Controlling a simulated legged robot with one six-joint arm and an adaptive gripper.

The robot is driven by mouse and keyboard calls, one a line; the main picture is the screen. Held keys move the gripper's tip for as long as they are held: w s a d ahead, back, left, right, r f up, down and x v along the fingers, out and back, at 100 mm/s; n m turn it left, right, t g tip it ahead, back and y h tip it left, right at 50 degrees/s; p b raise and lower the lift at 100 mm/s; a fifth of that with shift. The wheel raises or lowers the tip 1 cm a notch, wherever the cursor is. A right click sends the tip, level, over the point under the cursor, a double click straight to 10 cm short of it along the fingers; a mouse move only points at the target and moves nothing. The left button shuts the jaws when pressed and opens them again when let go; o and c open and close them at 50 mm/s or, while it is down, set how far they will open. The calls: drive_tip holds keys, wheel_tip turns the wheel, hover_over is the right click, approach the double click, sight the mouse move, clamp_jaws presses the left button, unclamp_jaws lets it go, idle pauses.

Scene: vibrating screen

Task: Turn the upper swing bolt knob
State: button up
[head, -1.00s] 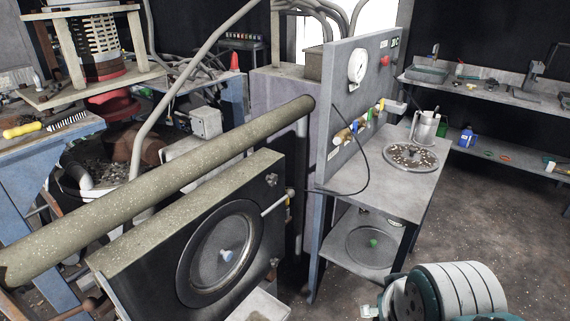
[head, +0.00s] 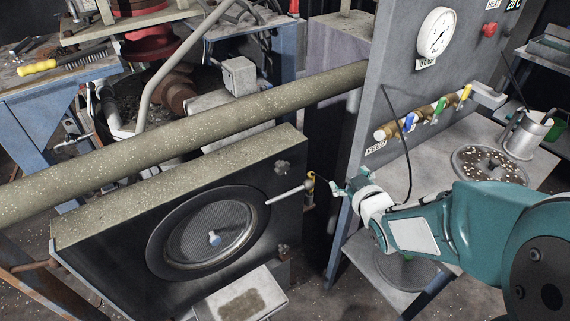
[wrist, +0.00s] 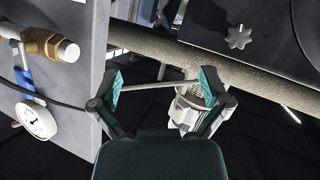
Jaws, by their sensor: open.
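The upper swing bolt knob (head: 283,167) is a small, dark grey lobed knob near the upper right corner of the dark box front in the head view. A star-shaped knob (wrist: 240,37) shows at the upper right of the wrist view; I cannot tell whether it is the upper or lower one. A second knob (head: 284,252) sits below, at the box's lower right. My gripper (head: 342,186) is right of the upper knob and apart from it. In the wrist view its fingers (wrist: 162,88) are spread, with no object held.
A round mesh port (head: 214,238) and a light rod handle (head: 290,194) are on the box front. A thick speckled pipe (head: 200,140) crosses above. A grey panel (head: 372,110) with a gauge (head: 435,34) and valves (head: 410,121) stands close to my arm. A black cable hangs there.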

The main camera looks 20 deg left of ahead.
sight(284, 169)
drive_tip(key=s+a+f+n+g+y, duration=0.1)
drive_tip(key=a+f+n+y, duration=0.15)
drive_tip(key=a+y, duration=0.2)
drive_tip(key=s+a+f+n+y, duration=0.1)
drive_tip(key=s+a+f+y, duration=0.15)
drive_tip(key=a, duration=0.25)
drive_tip(key=x, duration=1)
drive_tip(key=shift+w+d, duration=0.1)
drive_tip(key=shift+w, duration=0.5)
drive_tip(key=c, duration=1.2)
